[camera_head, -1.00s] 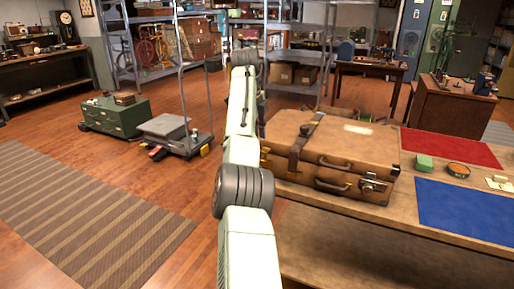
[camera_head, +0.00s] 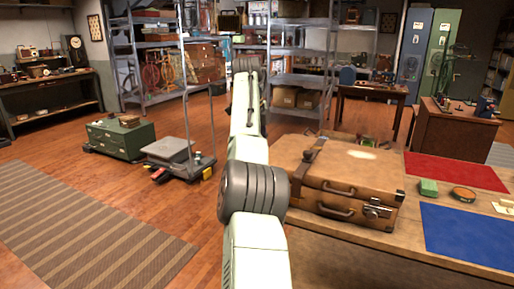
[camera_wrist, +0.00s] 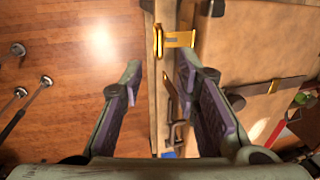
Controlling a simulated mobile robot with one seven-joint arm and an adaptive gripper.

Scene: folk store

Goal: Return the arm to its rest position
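My arm (camera_head: 258,190) stretches forward from the bottom of the head view, to the left of a brown leather suitcase (camera_head: 350,182) on a wooden table. My gripper (camera_wrist: 157,85) shows in the wrist view with its two fingers spread apart and nothing between them. It hangs above the left edge of the suitcase, which also shows in the wrist view (camera_wrist: 240,55), with a gold clasp (camera_wrist: 180,40) just ahead of the right finger. The left finger is over the wooden floor. In the head view the gripper is hidden behind the arm.
A grey cart (camera_head: 188,163) and a green chest (camera_head: 120,138) stand left. Floor between them and the striped rug (camera_head: 75,230) is clear.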

